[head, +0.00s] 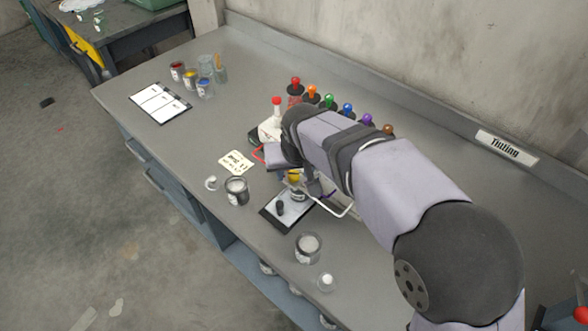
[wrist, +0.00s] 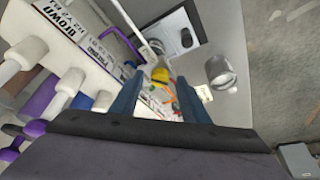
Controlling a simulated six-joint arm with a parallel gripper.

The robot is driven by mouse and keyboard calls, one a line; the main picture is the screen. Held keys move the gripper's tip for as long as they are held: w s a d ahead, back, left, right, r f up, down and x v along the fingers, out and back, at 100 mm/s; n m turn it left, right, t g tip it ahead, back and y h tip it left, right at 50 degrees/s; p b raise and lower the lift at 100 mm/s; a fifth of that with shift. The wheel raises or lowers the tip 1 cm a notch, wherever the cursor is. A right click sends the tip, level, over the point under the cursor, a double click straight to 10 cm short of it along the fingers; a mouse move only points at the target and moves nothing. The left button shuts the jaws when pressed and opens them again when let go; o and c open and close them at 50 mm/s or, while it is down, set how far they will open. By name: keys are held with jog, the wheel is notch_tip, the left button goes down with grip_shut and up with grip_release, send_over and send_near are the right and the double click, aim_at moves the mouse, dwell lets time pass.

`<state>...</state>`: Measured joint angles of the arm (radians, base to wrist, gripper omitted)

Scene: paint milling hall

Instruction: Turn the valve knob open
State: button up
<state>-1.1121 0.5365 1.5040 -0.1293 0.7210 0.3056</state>
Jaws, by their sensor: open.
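My gripper (wrist: 160,80) is open, with its two blue fingers apart in the wrist view. A small yellow part (wrist: 161,75) shows between and just beyond the fingertips, with a gap on each side. It also shows in the head view (head: 294,175), under the end of my arm. It may be the valve knob, but I cannot tell for sure. A row of dispensers with coloured knobs stands behind my arm, among them a red knob (head: 295,81), a green knob (head: 329,98) and a purple knob (head: 367,119). My arm hides much of the dispenser's front.
A black-edged tray (head: 268,212) holds a dark small object. Open cans (head: 237,190) and (head: 308,247) stand near the front edge. A clipboard (head: 160,103) and several paint jars (head: 190,77) are at the far left. A white bent tube (head: 342,212) juts out beside my gripper.

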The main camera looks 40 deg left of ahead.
grip_shut()
jog(key=n+g, duration=0.1)
jog(key=n, duration=0.2)
jog(key=shift+w+n+y+p, duration=0.15)
jog(key=shift+n+y+p, duration=0.15)
jog(key=shift+p, duration=0.1)
jog(key=n+g, duration=0.1)
jog(key=n, duration=0.2)
jog(key=shift+w+b, duration=0.1)
jog(key=shift+b, duration=0.25)
jog(key=shift+n+g, duration=0.6)
jog(key=shift+n, duration=0.5)
jog(key=shift+b, duration=0.3)
